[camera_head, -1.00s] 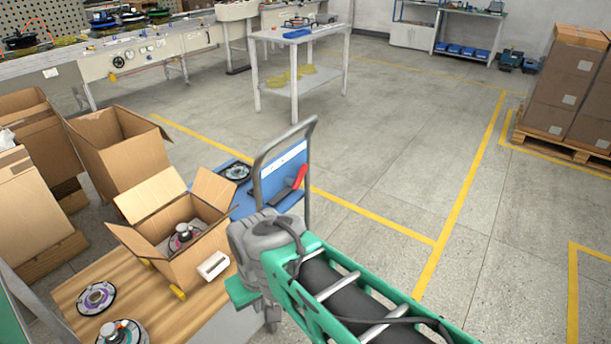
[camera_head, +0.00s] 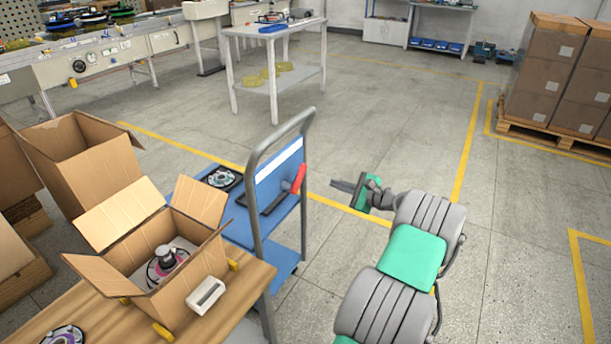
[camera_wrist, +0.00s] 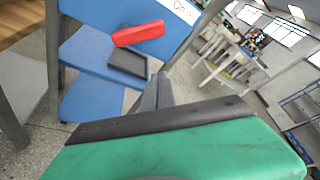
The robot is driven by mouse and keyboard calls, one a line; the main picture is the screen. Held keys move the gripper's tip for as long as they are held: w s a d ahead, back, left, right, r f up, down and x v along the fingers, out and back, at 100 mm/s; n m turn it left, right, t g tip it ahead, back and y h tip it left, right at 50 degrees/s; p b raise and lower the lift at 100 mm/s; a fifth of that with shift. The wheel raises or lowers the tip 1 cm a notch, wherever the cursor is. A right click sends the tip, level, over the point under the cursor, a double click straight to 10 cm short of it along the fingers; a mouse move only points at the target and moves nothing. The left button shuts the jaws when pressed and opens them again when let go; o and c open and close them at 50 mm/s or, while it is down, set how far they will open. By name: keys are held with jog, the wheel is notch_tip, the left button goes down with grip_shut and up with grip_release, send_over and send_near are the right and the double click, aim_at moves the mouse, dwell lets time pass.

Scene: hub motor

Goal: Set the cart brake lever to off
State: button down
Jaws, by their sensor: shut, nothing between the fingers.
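The blue cart (camera_head: 262,228) stands in the middle of the head view, with a grey push handle. Its brake lever has a red grip (camera_head: 299,177) at the cart's right side, on a dark bar in front of a blue panel with a white strip. In the wrist view the red grip (camera_wrist: 139,34) is at the upper left, near a label reading "On". My gripper (camera_head: 337,185) is shut and empty. It is to the right of the red grip, apart from it, with its tips pointing left toward the cart.
A wooden table (camera_head: 100,325) with an open carton (camera_head: 190,290) stands at the lower left, close to the cart. A white table (camera_head: 272,90) is behind. Boxes on a pallet (camera_head: 560,137) stand at the far right. The floor right of the cart is clear.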

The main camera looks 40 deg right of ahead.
jog(key=w+a+b, duration=0.2)
jog(key=w+a, duration=0.1)
jog(key=w, duration=0.5)
jog(key=shift+w+a+r+b, duration=0.2)
jog(key=shift+r+b, duration=0.1)
